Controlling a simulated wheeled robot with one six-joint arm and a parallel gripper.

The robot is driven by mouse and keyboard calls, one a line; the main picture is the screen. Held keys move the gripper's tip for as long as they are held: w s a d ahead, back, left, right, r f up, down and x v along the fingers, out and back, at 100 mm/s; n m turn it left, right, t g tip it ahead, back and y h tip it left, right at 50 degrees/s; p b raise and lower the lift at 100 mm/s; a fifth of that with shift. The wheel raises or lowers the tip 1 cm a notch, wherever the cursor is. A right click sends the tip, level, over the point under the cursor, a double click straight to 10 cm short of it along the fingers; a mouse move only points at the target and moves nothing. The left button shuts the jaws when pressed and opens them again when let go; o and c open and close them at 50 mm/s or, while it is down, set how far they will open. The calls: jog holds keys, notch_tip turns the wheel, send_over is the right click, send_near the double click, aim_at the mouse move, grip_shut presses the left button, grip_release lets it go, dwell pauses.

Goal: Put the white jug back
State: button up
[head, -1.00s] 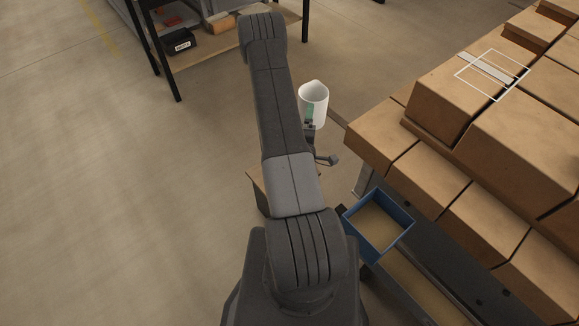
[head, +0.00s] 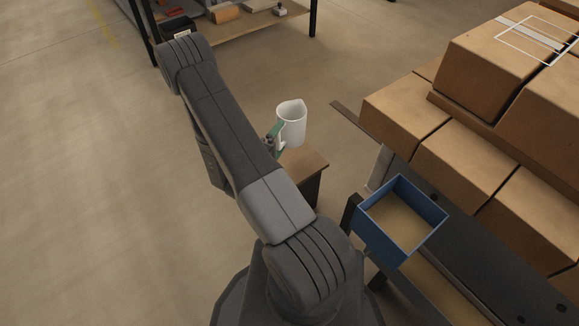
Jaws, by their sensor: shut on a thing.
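The white jug (head: 292,124) is upright in the middle of the head view, its open mouth facing up. My gripper (head: 276,142) is shut on the jug at its lower left side, with a green part showing against the jug. The fingertips are partly hidden by the jug and my arm. The jug appears just beyond a small brown-topped stand (head: 304,168); I cannot tell its height above the stand or floor.
A blue open bin (head: 366,232) stands at the lower right beside a dark conveyor or bench (head: 480,245). A shelf (head: 262,30) with several items is at the back. Floor at the left is clear.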

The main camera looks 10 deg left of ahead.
jog(key=shift+s+a+f+b, duration=0.1)
jog(key=shift+a+f+b, duration=0.1)
jog(key=shift+f, duration=0.25)
jog(key=shift+s+a+f+b, duration=0.1)
jog(key=shift+a+f, duration=0.05)
jog(key=shift+f, duration=0.3)
notch_tip(320, 180, down, 9)
jog(key=shift+f+b, duration=0.1)
jog(key=shift+b, duration=1.05)
jog(key=shift+f, duration=0.1)
jog(key=shift+f, duration=0.15)
jog(key=o, duration=1.7)
jog(key=shift+r, duration=0.2)
jog(key=shift+s+r, duration=0.1)
jog(key=p+v, duration=0.1)
jog(key=v, duration=1)
jog(key=shift+s+a, duration=0.25)
jog(key=shift+s, duration=0.1)
